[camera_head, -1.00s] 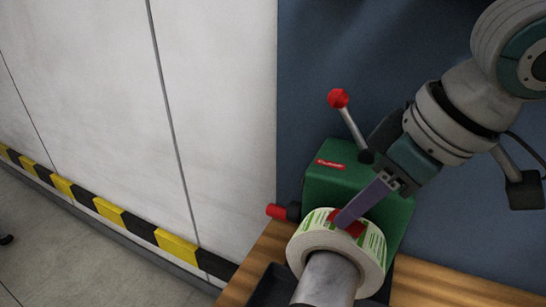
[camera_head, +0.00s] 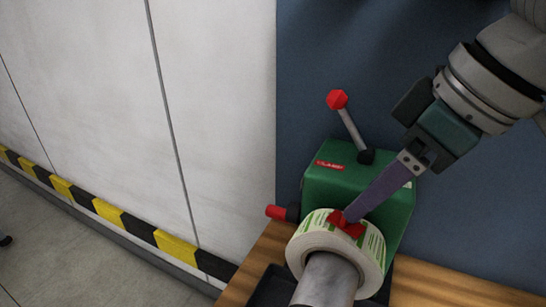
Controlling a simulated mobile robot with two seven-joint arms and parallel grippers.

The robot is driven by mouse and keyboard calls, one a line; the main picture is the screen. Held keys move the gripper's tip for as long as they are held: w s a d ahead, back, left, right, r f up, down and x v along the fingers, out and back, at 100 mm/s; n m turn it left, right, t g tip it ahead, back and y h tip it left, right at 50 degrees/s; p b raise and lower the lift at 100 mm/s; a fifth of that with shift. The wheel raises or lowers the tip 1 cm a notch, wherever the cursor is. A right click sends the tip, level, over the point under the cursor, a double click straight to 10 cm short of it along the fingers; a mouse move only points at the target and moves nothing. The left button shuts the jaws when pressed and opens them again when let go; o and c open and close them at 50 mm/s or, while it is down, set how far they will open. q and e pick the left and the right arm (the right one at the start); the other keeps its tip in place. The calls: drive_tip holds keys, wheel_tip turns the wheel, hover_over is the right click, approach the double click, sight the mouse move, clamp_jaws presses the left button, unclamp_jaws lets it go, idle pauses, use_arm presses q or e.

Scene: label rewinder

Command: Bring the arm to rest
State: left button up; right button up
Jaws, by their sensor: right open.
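My right arm comes in from the upper right, and its gripper (camera_head: 375,197) points down and left over the label rewinder. Its purple finger overlaps the front of the green rewinder body (camera_head: 330,178) in the picture, and its tip appears close to the red piece (camera_head: 347,224) above the label roll. I cannot tell whether they touch. The white and green label roll (camera_head: 310,240) sits around the grey cylinder (camera_head: 325,282). A lever with a red knob (camera_head: 337,99) stands on top of the rewinder, clear of the gripper. My left gripper is not in view.
The rewinder stands on a wooden table (camera_head: 440,287) with a dark tray (camera_head: 268,292) at the front. A red handle (camera_head: 275,212) sticks out left. A blue panel (camera_head: 480,220) stands behind, and a white wall (camera_head: 215,120) with a yellow-black stripe runs along the left.

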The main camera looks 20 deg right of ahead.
drive_tip(key=v, duration=0.6)
drive_tip(key=shift+n+t+y, duration=0.4)
drive_tip(key=shift+n+y, duration=0.3)
drive_tip(key=shift+n, duration=0.1)
drive_tip(key=a+f, duration=0.2)
drive_tip(key=a, duration=0.1)
drive_tip(key=s+a+f, duration=0.1)
drive_tip(key=a+f, duration=0.1)
drive_tip(key=a, duration=0.1)
drive_tip(key=s+a+f, duration=0.1)
drive_tip(key=a+f, duration=0.1)
drive_tip(key=a, duration=0.1)
drive_tip(key=shift+s+a+f, duration=0.1)
drive_tip(key=shift+s+f, duration=0.1)
drive_tip(key=shift+f, duration=0.1)
drive_tip(key=s+d+f+m+g+h+p, duration=0.1)
drive_tip(key=s+d+f+m+h, duration=0.15)
drive_tip(key=s, duration=0.25)
drive_tip(key=s+d+f+m+g+h, duration=0.1)
drive_tip(key=s+d+f+m, duration=0.15)
drive_tip(key=s, duration=0.25)
wheel_tip(320, 180, up, 31)
drive_tip(key=p, duration=3.2)
drive_tip(key=shift+w+a+n, duration=0.35)
drive_tip(key=shift+a+n, duration=0.05)
drive_tip(key=shift+r, duration=0.15)
